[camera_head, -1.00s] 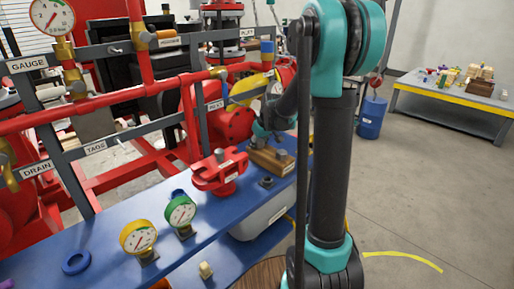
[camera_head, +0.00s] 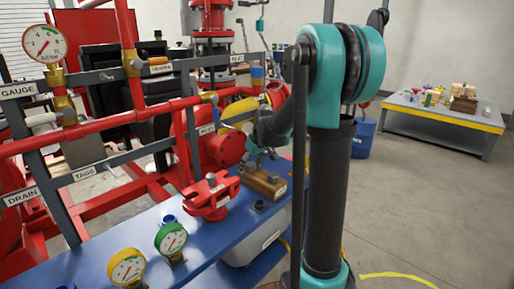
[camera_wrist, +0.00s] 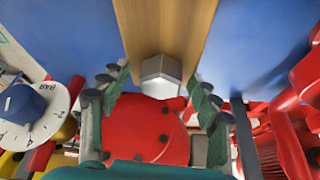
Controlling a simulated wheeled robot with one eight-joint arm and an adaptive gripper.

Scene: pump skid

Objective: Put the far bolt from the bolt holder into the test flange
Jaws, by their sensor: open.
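The wooden bolt holder (camera_head: 268,185) stands on the blue bench to the right of the red test flange (camera_head: 211,197). My gripper (camera_head: 260,156) is over the far end of the holder, partly hidden by my arm in the head view. In the wrist view, a grey hex bolt head (camera_wrist: 161,77) stands at the end of the wooden holder (camera_wrist: 165,28). My open gripper (camera_wrist: 158,95) has its green fingers on either side of this bolt head; contact cannot be told. A red part with dark holes, probably the test flange (camera_wrist: 145,128), shows below it.
Two dial gauges, one green (camera_head: 171,239) and one yellow (camera_head: 127,267), stand on the blue bench (camera_head: 215,236). Red pipes and a grey label rail (camera_head: 100,172) run behind the flange. A side table (camera_head: 445,118) with loose items stands at the far right.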

